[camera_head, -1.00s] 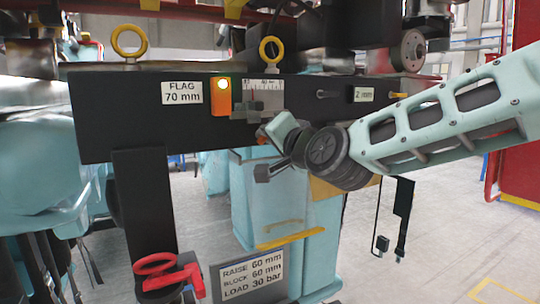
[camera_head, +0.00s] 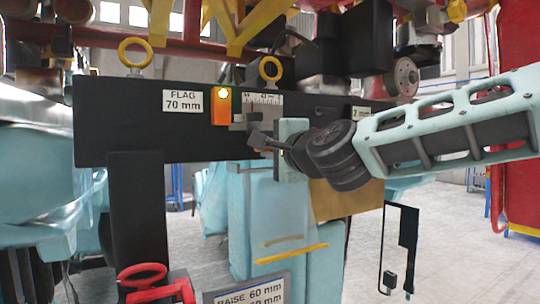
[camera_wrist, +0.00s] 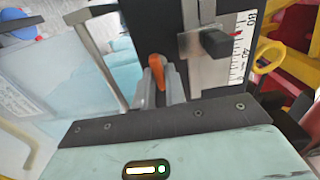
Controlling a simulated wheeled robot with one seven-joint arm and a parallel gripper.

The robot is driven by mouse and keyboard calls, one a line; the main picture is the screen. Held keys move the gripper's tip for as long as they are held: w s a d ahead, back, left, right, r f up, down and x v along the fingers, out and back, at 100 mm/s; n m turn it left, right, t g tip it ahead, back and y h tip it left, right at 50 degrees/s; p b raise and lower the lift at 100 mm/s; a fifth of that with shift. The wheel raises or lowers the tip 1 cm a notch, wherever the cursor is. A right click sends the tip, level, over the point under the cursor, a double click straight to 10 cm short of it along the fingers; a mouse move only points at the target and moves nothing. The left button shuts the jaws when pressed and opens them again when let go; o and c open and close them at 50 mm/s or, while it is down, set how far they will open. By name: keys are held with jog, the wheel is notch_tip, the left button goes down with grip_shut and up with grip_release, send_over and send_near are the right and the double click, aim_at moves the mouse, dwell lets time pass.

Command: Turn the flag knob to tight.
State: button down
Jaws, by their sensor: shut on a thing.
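The flag knob is orange and shows in the wrist view (camera_wrist: 157,66) between two grey fingers. My gripper (camera_wrist: 158,88) is shut on it. In the head view my gripper (camera_head: 258,142) reaches in from the right to the black beam, just below the metal slider (camera_head: 246,121), and hides the knob. A white scale (camera_head: 263,98) stands above the slider; the wrist view shows the scale (camera_wrist: 240,45) beside a dark slider block (camera_wrist: 216,42). The label "FLAG 70 mm" (camera_head: 183,101) is on the beam.
An orange box with a lit lamp (camera_head: 222,106) is left of the scale. Yellow lifting eyes (camera_head: 136,52) stand on the beam (camera_head: 120,135). A red handwheel (camera_head: 142,275) is low left. Blue blocks stand below my gripper. The floor at lower right is mostly clear.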

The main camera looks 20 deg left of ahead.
jog(key=shift+f, duration=0.1)
dwell(0.4)
jog(key=c, duration=1.5)
grip_release()
jog(key=p+v, duration=0.1)
jog(key=v, duration=1.6)
jog(key=shift+s+d, duration=0.1)
jog(key=shift+s, duration=0.05)
